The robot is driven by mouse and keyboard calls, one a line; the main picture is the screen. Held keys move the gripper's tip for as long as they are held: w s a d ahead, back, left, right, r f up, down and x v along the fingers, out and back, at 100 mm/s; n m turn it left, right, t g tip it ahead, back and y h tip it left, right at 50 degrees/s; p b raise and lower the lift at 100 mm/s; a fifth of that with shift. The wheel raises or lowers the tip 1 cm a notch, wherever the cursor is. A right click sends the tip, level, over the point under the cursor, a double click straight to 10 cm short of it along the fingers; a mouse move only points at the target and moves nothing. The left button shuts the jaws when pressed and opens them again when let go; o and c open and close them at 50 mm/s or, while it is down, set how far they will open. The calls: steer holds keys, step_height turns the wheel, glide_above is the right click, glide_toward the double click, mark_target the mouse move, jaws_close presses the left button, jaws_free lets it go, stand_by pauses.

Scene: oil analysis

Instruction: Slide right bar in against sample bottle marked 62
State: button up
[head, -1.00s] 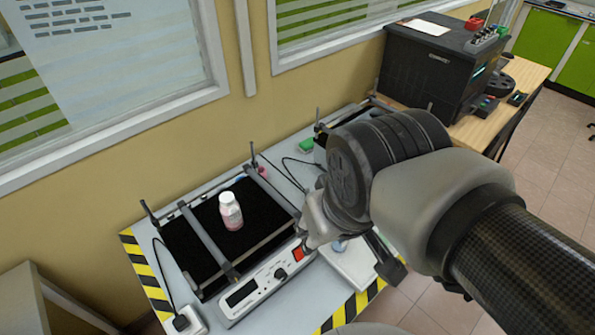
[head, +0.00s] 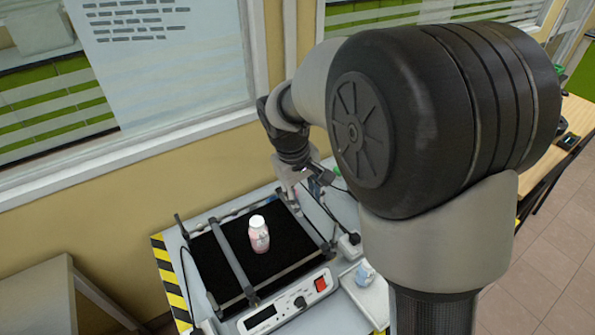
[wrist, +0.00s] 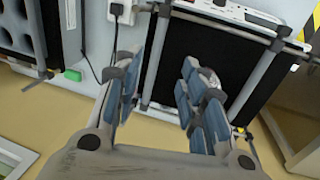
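The sample bottle (head: 259,236), white-capped with pinkish contents, stands upright on the black shaker platform (head: 285,262). Its number is not readable. The left bar (head: 232,255) crosses the platform just left of the bottle. The right bar (head: 313,234) crosses near the platform's right edge, with a gap between it and the bottle. My gripper (head: 298,192) is at the back end of the right bar. In the wrist view my gripper (wrist: 160,95) is open, with the right bar (wrist: 155,62) showing between its blue-padded fingers. The bottle is mostly hidden behind the right-hand fingers there.
The shaker's front panel (head: 288,305) has a knob and red switch. A white power socket (head: 349,245) and a tray with a blue item (head: 365,277) stand to the right. Posts rise at the platform's corners. The wall and window are close behind.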

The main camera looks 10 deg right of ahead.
mark_target(313, 234)
steer(key=d+f+b, duration=0.1)
steer(key=f, duration=0.4)
steer(key=w+d+f+b, duration=0.1)
steer(key=f+b, duration=0.1)
steer(key=f, duration=0.4)
steer(key=d+f+b, duration=0.1)
steer(key=f+b, duration=0.1)
steer(key=f, duration=0.4)
steer(key=shift+w+f, duration=0.25)
steer(key=shift+c, duration=0.6)
jaws_close()
